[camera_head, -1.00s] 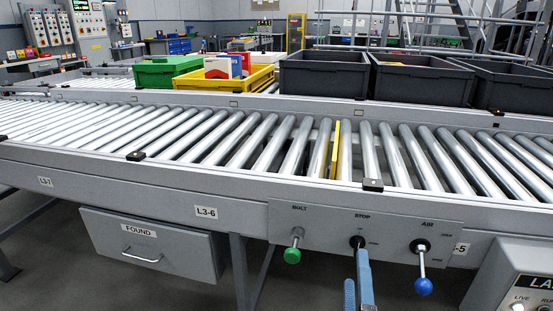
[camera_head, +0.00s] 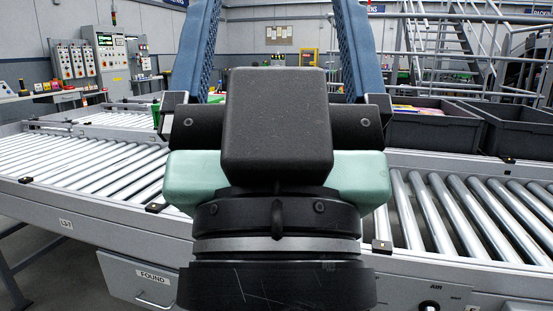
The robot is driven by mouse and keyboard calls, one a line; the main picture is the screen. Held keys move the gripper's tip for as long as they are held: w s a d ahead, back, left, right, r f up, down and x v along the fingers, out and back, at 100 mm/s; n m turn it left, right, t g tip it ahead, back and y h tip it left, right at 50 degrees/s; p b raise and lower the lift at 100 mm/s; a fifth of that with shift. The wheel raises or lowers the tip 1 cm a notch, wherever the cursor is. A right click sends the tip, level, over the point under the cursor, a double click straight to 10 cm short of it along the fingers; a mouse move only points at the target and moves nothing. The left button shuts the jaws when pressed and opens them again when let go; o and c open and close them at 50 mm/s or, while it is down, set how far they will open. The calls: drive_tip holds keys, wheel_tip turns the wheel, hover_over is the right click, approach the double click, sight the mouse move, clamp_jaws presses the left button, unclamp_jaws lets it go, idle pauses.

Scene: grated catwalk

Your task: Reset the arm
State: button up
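My gripper (camera_head: 265,22) is raised in the middle of the head view, close to the camera, with its two blue fingers pointing up. The fingers stand wide apart with a clear gap between them. No object shows between them. Its dark body and pale green housing hide the middle of the roller conveyor (camera_head: 112,172), including most of the control panel on the conveyor's front.
Black crates (camera_head: 433,130) stand at the right behind the rollers. A drawer labelled FOUND (camera_head: 140,284) hangs under the conveyor at left. A dark knob (camera_head: 430,306) shows at the bottom right. Control cabinets (camera_head: 105,57) and metal stairs (camera_head: 490,50) are farther back.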

wheel_tip(320, 180, up, 32)
drive_tip(key=p, duration=3)
drive_tip(key=shift+r, duration=0.2)
drive_tip(key=shift+a, duration=0.1)
